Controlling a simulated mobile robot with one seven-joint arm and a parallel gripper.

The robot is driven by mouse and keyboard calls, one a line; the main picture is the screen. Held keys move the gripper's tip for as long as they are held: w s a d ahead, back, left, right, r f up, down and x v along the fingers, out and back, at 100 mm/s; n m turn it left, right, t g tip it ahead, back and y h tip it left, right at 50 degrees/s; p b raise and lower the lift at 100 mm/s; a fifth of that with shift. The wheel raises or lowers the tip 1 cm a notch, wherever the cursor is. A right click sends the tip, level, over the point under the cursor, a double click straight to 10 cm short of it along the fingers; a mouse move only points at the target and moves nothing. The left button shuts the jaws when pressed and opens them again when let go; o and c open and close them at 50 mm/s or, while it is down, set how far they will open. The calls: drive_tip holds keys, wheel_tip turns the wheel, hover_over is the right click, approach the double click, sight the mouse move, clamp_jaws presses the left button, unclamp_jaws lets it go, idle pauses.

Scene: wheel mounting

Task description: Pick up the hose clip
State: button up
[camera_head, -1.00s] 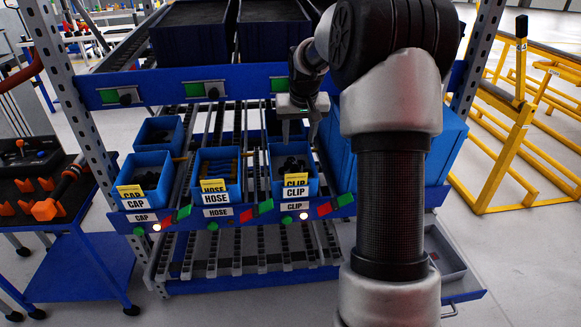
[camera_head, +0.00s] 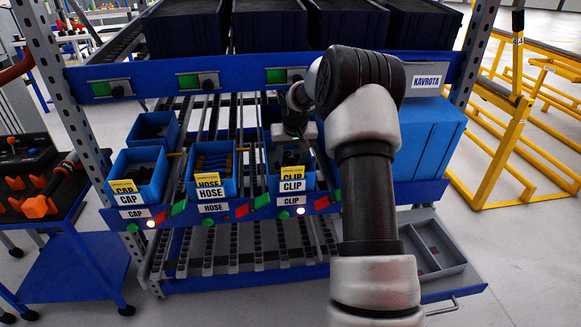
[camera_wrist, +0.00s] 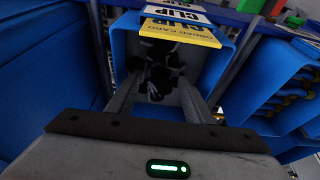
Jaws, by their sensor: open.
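Black hose clips (camera_wrist: 160,75) lie in a loose pile in the blue bin marked CLIP (camera_head: 310,181), the rightmost of the labelled bins on the front of the rack. In the wrist view they show between the two fingers of my gripper (camera_wrist: 158,98). The fingers are apart with nothing held, reaching into the bin (camera_wrist: 222,62) over the clips. I cannot tell whether the fingertips touch any clip. In the head view my gripper (camera_head: 293,145) is at the CLIP bin, its fingers largely hidden.
The HOSE bin (camera_head: 228,187) and CAP bin (camera_head: 160,187) stand to the left on the same shelf. A blue crossbar (camera_head: 240,77) runs above the bins. Yellow cards (camera_wrist: 180,33) stand at the CLIP bin's front. A large blue box (camera_head: 430,140) stands to the right.

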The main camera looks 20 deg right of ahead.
drive_tip(key=shift+w+f, duration=0.2)
drive_tip(key=shift+f, duration=0.2)
drive_tip(key=shift+c, duration=0.2)
drive_tip(key=c, duration=1.1)
drive_tip(key=shift+r, duration=0.1)
